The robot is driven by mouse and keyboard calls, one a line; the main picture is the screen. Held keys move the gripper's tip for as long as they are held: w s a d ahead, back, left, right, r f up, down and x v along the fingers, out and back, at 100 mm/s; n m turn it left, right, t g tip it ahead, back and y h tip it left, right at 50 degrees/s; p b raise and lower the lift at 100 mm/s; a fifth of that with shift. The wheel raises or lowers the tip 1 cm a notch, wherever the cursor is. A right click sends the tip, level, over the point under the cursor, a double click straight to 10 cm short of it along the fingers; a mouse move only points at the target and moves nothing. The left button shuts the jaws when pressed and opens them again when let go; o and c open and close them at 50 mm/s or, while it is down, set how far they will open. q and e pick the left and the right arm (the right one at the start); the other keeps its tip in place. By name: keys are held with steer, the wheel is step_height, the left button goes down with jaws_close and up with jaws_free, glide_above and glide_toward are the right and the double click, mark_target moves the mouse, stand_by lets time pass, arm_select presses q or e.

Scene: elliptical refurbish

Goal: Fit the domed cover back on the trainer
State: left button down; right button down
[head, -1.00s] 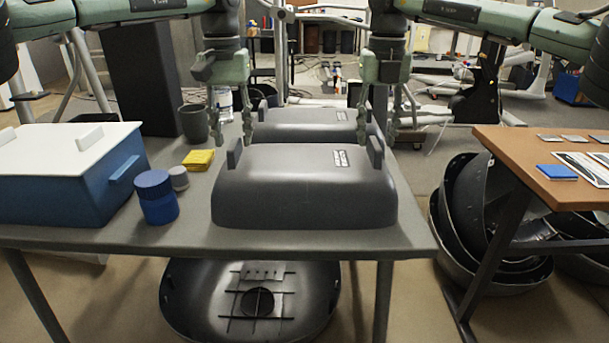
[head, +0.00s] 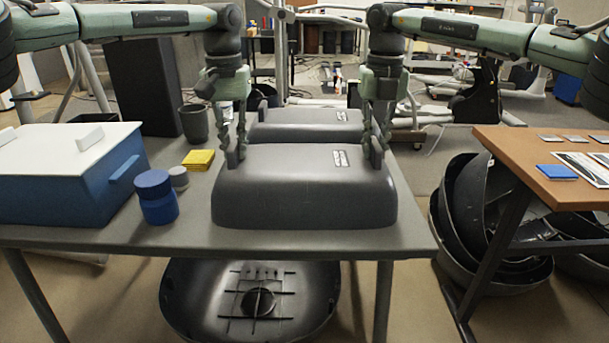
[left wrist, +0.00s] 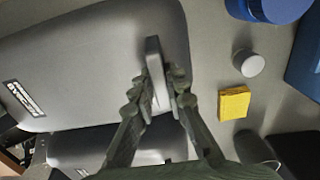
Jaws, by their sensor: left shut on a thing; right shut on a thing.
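The front domed cover (head: 305,198) is dark grey with a white label and rests on the grey table. It has an upright tab at each end. My left gripper (head: 237,150) is shut on the cover's left tab. In the left wrist view the two fingers sit on either side of that tab (left wrist: 157,70). My right gripper (head: 373,148) is shut on the right tab, which its fingers mostly hide. A second, similar domed cover (head: 300,127) lies just behind the first. Which trainer the cover belongs to cannot be told.
On the table's left are a blue box with a white lid (head: 75,180), a blue jar (head: 156,198), a small grey jar (head: 179,179), a yellow sponge (head: 198,160) and a dark cup (head: 194,122). A brown table (head: 540,178) stands right. A dark shell (head: 250,300) lies below.

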arm_select(q)
steer(key=shift+r, duration=0.15)
arm_select(e)
steer(key=shift+r, duration=0.15)
